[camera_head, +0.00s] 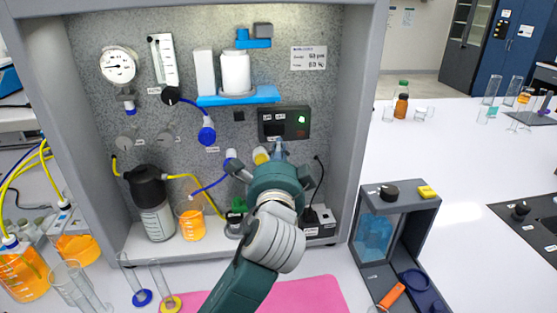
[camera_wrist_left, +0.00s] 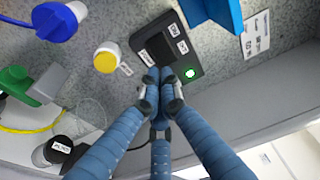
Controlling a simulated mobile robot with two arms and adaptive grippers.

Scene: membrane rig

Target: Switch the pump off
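A black control box (camera_head: 284,123) with a lit green light is fixed to the speckled back panel; it also shows in the left wrist view (camera_wrist_left: 158,48). Small labels on it are too small to read. My left gripper (camera_head: 279,152) is just below the box in the head view. In the left wrist view, its blue fingers (camera_wrist_left: 159,76) are drawn together with nothing seen between them. Their tips overlap the box's lower edge, beside the green light (camera_wrist_left: 190,73); I cannot tell whether they touch. My right gripper is not in view.
A blue shelf (camera_head: 238,97) with white containers juts out above the box. A yellow knob (camera_wrist_left: 106,57) and a blue knob (camera_wrist_left: 55,20) are close by. Bottles and an orange beaker (camera_head: 191,223) stand at the lower left. The rig's side wall (camera_head: 355,120) bounds the right.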

